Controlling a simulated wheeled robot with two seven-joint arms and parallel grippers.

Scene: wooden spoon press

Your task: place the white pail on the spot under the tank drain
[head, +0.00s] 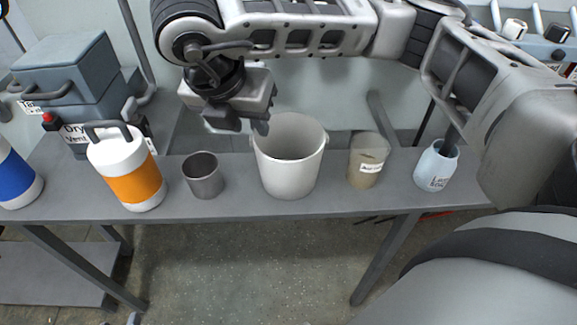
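The white pail (290,178) stands upright on the grey bench (230,205), near its middle. It has a wide open mouth and a small lug at the right of its rim. My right gripper (242,127) hangs at the pail's upper left, fingers pointing down with a gap between them. One fingertip overlaps the pail's left rim in the picture; I cannot tell whether it touches. Nothing shows between the fingers. A grey box-shaped unit (65,65) with a partly hidden label starting "Tan" stands at the far left. I cannot make out a drain or the spot under it. My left gripper is not seen.
A grey metal cup (203,178) and an orange-and-white jug (132,180) stand left of the pail. A tan labelled cup (367,165) and a pale labelled jar (437,167) stand to its right. A blue-banded jug (15,178) is at the left edge.

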